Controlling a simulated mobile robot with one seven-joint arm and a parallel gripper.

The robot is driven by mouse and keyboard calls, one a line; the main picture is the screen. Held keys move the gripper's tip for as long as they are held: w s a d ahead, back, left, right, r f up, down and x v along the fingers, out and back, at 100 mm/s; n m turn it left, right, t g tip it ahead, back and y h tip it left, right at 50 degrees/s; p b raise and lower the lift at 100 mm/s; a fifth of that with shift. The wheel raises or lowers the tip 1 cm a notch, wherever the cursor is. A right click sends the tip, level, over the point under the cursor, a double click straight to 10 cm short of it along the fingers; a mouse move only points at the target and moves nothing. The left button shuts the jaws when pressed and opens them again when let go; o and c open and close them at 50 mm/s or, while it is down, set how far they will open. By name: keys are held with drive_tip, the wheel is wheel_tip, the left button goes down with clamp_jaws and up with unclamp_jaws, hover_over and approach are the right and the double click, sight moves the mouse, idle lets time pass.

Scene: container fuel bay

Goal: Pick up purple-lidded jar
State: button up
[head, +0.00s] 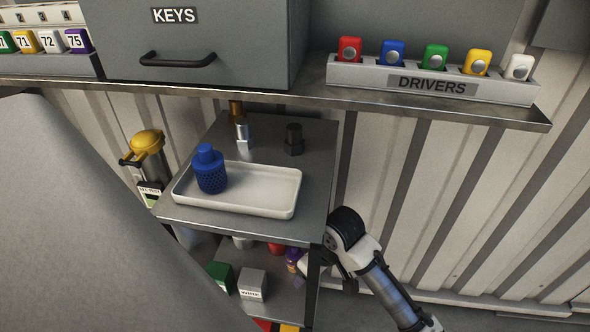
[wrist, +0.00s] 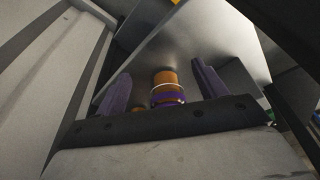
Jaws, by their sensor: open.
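The purple-lidded jar (head: 292,257) is on the lower shelf of the grey rack, near its right side, partly hidden by the rack's post and my gripper. In the wrist view an orange and purple jar (wrist: 166,88) with a pale ring shows between the two fingers. My gripper (wrist: 162,84) is open, with a finger on either side of the jar and gaps visible. In the head view my gripper (head: 307,268) reaches into the lower shelf from the right. I cannot tell whether the fingers touch the jar.
The rack's top shelf (head: 312,150) is just above my gripper and holds a white tray (head: 262,203) with a blue bottle (head: 209,170). Green (head: 220,275) and grey (head: 252,284) boxes stand left of the jar. A rack post (head: 312,285) is close to my wrist.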

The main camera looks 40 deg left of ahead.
sight(296, 252)
drive_tip(key=shift+a, duration=0.75)
drive_tip(key=a, duration=0.4)
drive_tip(key=shift+w+a+f, duration=0.15)
drive_tip(key=shift+a+f, duration=0.1)
drive_tip(key=shift+f, duration=0.35)
drive_tip(key=c, duration=1.2)
drive_tip(key=shift+o, duration=0.2)
drive_tip(key=shift+r+p, duration=0.15)
drive_tip(key=shift+p, duration=0.15)
